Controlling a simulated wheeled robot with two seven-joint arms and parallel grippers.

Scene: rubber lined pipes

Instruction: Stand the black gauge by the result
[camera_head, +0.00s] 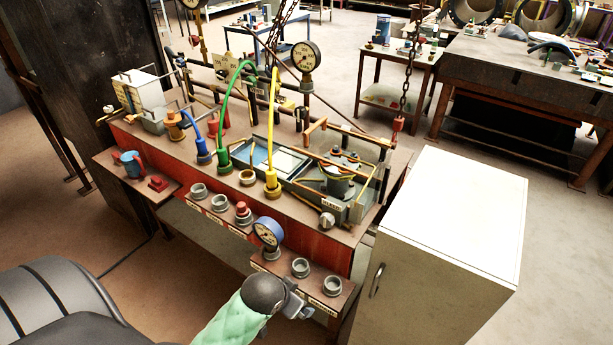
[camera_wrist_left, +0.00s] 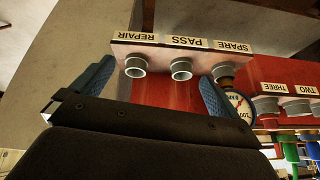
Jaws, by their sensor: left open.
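My left gripper (camera_head: 299,297) is just in front of this ledge. In the wrist view its fingers (camera_wrist_left: 155,80) are wide apart with nothing between them. My right gripper is not in view.
A second ledge holds more sockets (camera_head: 198,191), one with a red-topped fitting (camera_head: 242,211). Behind are green, yellow and blue hoses and a tall dark-rimmed gauge (camera_head: 306,57). A white cabinet (camera_head: 455,215) stands close on the right. Open floor lies beyond the bench.

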